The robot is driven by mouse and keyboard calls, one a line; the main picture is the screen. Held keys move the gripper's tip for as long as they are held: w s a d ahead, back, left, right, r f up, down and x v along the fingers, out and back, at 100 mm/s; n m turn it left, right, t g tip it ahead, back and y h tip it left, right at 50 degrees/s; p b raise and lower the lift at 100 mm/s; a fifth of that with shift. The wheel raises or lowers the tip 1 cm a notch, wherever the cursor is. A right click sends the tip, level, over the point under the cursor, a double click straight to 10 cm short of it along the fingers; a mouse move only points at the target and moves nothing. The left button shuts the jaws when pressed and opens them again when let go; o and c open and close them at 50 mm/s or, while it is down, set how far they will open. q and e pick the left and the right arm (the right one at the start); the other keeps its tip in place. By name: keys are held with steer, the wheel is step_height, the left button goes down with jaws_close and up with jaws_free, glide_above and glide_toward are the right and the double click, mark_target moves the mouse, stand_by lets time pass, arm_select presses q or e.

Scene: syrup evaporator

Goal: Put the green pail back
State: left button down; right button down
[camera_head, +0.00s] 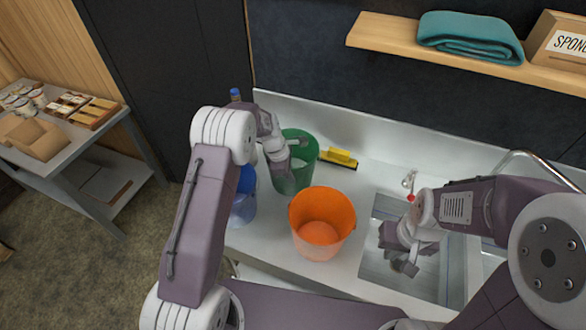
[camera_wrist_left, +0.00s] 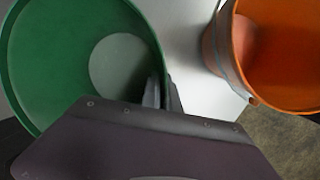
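The green pail (camera_head: 302,148) is upright at the back of the white counter, left of a yellow brush. My left gripper (camera_head: 287,170) is at its near rim. In the left wrist view, the green pail (camera_wrist_left: 40,75) fills the left side, and the left gripper's fingers (camera_wrist_left: 162,92) straddle its wall closely, one inside and one outside. They look shut on it. I cannot tell whether its base touches the counter. My right gripper (camera_head: 405,264) hangs over the sink, away from the pail; its finger gap is unclear.
An orange pail (camera_head: 322,222) stands close in front of the green one. A blue pail (camera_head: 243,200) is to the left, partly behind my arm. The yellow brush (camera_head: 339,158) lies to the right. The sink (camera_head: 452,275) is further right. A shelf (camera_head: 385,32) runs above.

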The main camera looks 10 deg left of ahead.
arm_select(q)
steer(key=shift+w+f, duration=0.15)
steer(key=shift+f, duration=0.3)
steer(key=shift+w+f, duration=0.15)
steer(key=shift+f, duration=0.2)
arm_select(e)
steer(key=shift+w+a+r, duration=0.1)
steer(key=shift+w+r, duration=0.05)
steer(key=shift+r, duration=0.1)
arm_select(q)
steer(key=c, duration=1.6)
jaws_free()
steer(key=shift+s, duration=0.25)
